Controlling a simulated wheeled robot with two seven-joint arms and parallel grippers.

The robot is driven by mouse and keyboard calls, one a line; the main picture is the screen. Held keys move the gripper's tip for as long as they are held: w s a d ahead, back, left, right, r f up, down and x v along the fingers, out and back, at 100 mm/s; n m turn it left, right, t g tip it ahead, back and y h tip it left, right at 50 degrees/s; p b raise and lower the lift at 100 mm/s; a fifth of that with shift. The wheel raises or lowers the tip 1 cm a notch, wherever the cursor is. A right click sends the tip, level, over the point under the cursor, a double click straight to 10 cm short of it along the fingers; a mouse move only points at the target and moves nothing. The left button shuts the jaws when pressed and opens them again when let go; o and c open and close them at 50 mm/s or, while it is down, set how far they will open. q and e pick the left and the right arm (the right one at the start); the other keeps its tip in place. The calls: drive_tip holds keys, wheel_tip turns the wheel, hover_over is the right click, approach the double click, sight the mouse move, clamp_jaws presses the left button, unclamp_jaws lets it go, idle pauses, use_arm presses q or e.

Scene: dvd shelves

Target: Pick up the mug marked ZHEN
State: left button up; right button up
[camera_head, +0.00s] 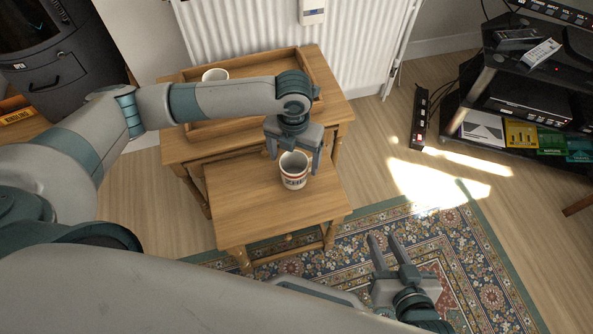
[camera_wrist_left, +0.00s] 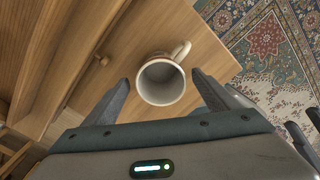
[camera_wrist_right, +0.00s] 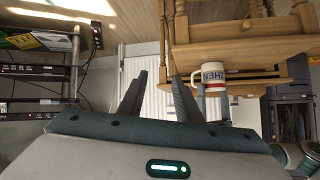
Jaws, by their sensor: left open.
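The white mug marked ZHEN (camera_head: 294,172), with a red band, stands upright on the smaller, lower wooden table (camera_head: 240,205). Its lettering shows upside down in the right wrist view (camera_wrist_right: 213,78). My left gripper (camera_head: 294,157) is open just above the mug, with a finger on either side of it. In the left wrist view I look into the empty mug (camera_wrist_left: 162,82); its handle points to the upper right, and no finger clearly touches it. My right gripper (camera_head: 388,243) is open and empty over the rug, away from the mug.
A second white mug (camera_head: 215,75) stands in the wooden tray (camera_head: 308,68) on the taller table, partly behind my left arm. A radiator (camera_head: 262,35) is behind. A black media shelf (camera_head: 480,90) stands at right. A patterned rug (camera_head: 470,260) covers the floor in front.

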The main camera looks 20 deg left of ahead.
sight(295, 169)
use_arm(q)
drive_tip(key=shift+f, duration=0.2)
use_arm(e)
drive_tip(key=shift+w, duration=0.1)
use_arm(q)
drive_tip(key=shift+w+f+b, duration=0.1)
drive_tip(key=shift+f+b, duration=0.5)
drive_tip(key=shift+f, duration=1.9)
use_arm(e)
drive_tip(key=r+t, duration=0.1)
drive_tip(key=w+a+r+t, duration=0.1)
drive_tip(key=w+r+t+y, duration=0.1)
drive_tip(key=r, duration=0.1)
drive_tip(key=shift+a, duration=0.3)
use_arm(q)
drive_tip(key=shift+c, duration=0.7)
drive_tip(key=c, duration=1.2)
drive_tip(key=shift+r, duration=0.1)
drive_tip(key=shift+r, duration=0.15)
